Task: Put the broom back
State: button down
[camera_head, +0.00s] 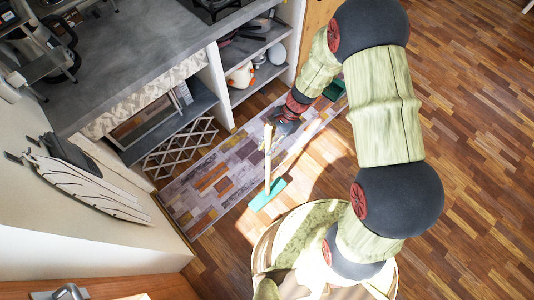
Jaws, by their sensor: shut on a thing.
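The broom has a pale wooden handle (267,171) and a green head (267,195). I cannot tell whether the head touches the rug. My gripper (270,143) is shut on the handle near its upper end, and the handle looks close to upright. The fingers hide part of the handle.
A patterned rug (213,178) lies on the wooden floor. A grey counter (150,40) with open shelves (262,80) stands at the upper left. A lattice rack (178,148) is beside the rug. A green object (333,91) is partly hidden behind my arm. Floor at right is clear.

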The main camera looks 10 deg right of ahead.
jog(key=shift+s+a+f, duration=0.15)
jog(key=shift+s+f, duration=0.05)
jog(key=shift+f, duration=0.15)
jog(key=shift+s+f+b, duration=0.15)
jog(key=shift+f+b, duration=0.6)
jog(key=shift+f, duration=1.05)
jog(key=c, duration=1.7)
grip_release()
